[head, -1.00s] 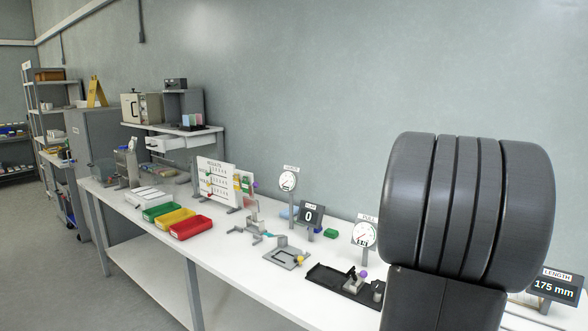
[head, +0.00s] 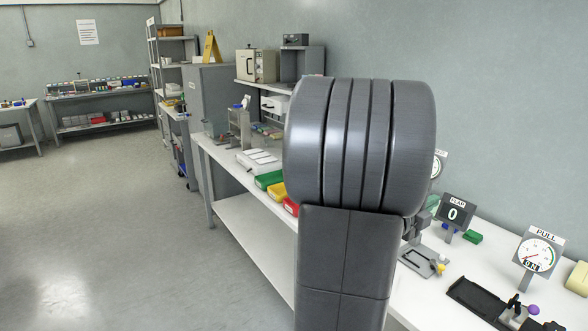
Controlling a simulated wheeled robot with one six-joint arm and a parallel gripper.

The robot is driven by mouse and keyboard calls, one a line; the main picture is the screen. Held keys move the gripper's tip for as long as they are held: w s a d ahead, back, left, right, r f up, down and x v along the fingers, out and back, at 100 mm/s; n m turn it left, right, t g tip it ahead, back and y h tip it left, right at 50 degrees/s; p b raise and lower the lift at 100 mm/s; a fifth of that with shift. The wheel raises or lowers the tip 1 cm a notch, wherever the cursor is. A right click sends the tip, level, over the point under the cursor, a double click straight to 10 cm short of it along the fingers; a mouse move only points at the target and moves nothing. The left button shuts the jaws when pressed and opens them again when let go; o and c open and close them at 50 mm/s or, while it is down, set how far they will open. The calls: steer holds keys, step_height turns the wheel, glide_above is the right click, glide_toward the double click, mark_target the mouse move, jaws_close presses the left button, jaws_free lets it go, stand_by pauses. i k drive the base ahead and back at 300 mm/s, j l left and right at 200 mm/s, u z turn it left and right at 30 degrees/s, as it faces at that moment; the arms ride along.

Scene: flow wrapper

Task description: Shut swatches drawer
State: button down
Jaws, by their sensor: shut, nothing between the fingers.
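A white drawer (head: 275,104) with a dark handle hangs under the white wall shelf (head: 262,87) beyond the bench. It looks pulled out, but its right part is hidden behind my arm. I cannot read a label on it, so I cannot tell for sure that it is the swatches drawer. My gripper is not in view. A large dark link of my arm fills the middle of the head view.
The white workbench (head: 225,153) runs along the wall, with green (head: 268,180) and yellow (head: 279,192) trays on it. A grey cabinet (head: 207,100) stands beyond it. The floor (head: 110,220) on the left is clear.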

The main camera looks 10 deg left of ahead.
mark_target(278, 105)
steer(key=i+j+u, duration=0.7)
steer(key=u, duration=0.2)
steer(key=i+u, duration=0.45)
steer(key=i+j+z, duration=0.25)
steer(key=i+z, duration=0.2)
steer(key=i, duration=0.35)
steer(key=i+j+z, duration=0.45)
steer(key=i, duration=0.3)
steer(key=i+j+z, duration=0.45)
steer(key=i+j, duration=0.25)
steer(key=j, duration=0.1)
